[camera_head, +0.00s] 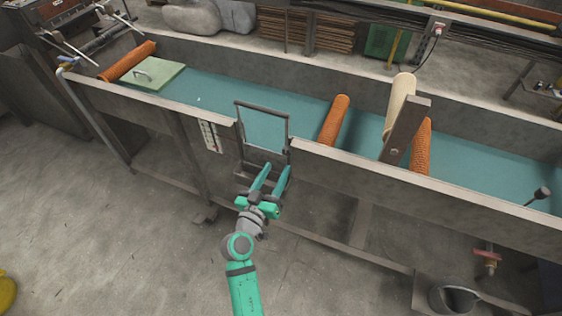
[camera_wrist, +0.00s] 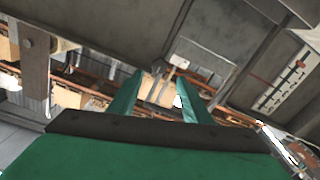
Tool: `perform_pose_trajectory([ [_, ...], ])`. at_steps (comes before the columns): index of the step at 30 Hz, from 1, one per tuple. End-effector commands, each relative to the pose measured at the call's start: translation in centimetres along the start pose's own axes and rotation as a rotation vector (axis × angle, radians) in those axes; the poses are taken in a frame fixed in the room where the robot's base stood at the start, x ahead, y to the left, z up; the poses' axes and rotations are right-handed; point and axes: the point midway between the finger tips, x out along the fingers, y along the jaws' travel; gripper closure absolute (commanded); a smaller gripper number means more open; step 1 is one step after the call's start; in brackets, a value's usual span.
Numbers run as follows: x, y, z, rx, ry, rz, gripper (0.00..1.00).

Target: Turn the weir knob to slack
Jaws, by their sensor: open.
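A grey upright frame (camera_head: 262,112) stands in a notch in the near wall of the long water trough, like a small weir gate. I cannot make out for sure which part is the weir knob. A dark round knob on a thin rod (camera_head: 541,193) stands at the trough's far right end. My gripper (camera_head: 276,172) is just outside the near wall, below the frame, its fingers apart with nothing seen between them. In the wrist view my gripper (camera_wrist: 160,82) points up at a grey panel, and a small pale piece (camera_wrist: 179,61) shows beyond the fingertips.
The trough wall (camera_head: 330,160) runs across the view, with a scale plate (camera_head: 210,136) left of the frame. A red-handled valve (camera_head: 487,254) and bucket (camera_head: 453,297) are lower right.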

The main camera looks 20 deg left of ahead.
Motion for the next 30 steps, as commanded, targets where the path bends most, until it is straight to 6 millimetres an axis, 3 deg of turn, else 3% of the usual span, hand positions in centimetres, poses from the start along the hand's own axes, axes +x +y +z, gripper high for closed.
perform_pose_trajectory([
  [3,-1.8,0.0,0.1,0.000,-0.002,-0.001,0.56],
  [9,-3.3,-0.1,0.0,0.000,0.000,-0.003,0.56],
  [26,-3.4,-0.1,0.0,0.000,0.000,-0.003,0.56],
  [30,-4.1,0.2,1.3,0.001,-0.023,-0.018,0.56],
])
